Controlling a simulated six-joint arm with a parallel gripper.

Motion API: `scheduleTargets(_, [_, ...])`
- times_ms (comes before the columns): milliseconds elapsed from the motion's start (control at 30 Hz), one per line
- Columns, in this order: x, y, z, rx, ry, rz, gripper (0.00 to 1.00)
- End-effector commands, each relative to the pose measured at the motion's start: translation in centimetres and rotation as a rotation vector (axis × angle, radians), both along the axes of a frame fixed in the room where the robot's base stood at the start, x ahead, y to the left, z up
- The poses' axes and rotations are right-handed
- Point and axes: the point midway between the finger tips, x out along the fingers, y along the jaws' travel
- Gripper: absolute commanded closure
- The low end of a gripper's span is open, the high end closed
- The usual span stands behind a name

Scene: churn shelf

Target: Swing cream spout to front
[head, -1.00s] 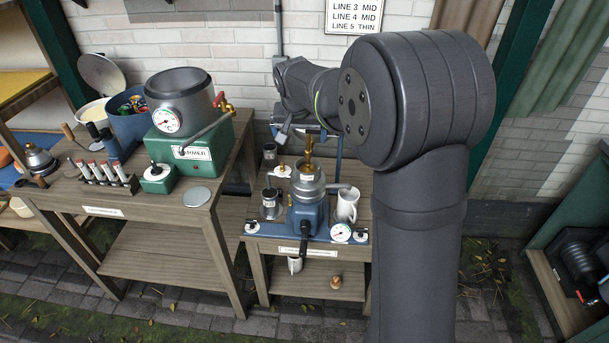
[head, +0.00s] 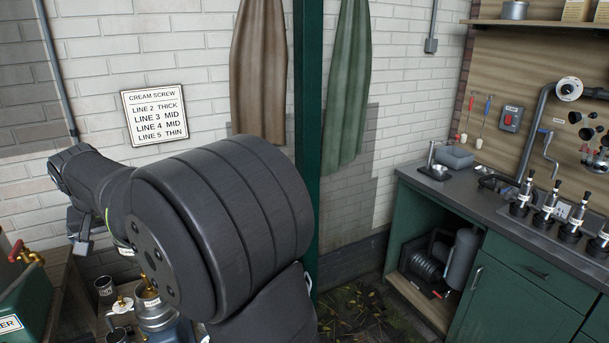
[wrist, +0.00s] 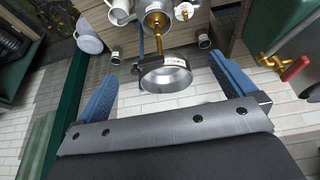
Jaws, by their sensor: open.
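The cream separator (head: 157,312) stands low at the left of the head view, partly hidden by my arm. Its brass top part (head: 146,289) shows beside my arm. In the wrist view a round silver metal bowl (wrist: 166,78) with a brass stem (wrist: 155,25) lies in line with the space between my blue fingers. My gripper (wrist: 164,70) is open, with a finger on each side of this bowl and no visible grip on it. I cannot pick out the cream spout with certainty. In the head view the fingers are hidden.
A brass tap with a red handle (wrist: 290,66) is at the right, also in the head view (head: 25,254). A green post (head: 308,130) stands behind my arm. A green cabinet (head: 520,275) stands right.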

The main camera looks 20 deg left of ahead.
Motion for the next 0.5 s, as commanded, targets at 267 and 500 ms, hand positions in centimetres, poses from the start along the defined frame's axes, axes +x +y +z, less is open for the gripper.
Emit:
scheduleTargets(267, [0.0, 0.0, 0.0, 0.000, 0.000, 0.000, 0.53])
scheduleTargets(500, [-0.1, 0.4, -2.6, -0.080, -0.060, 0.049, 0.60])
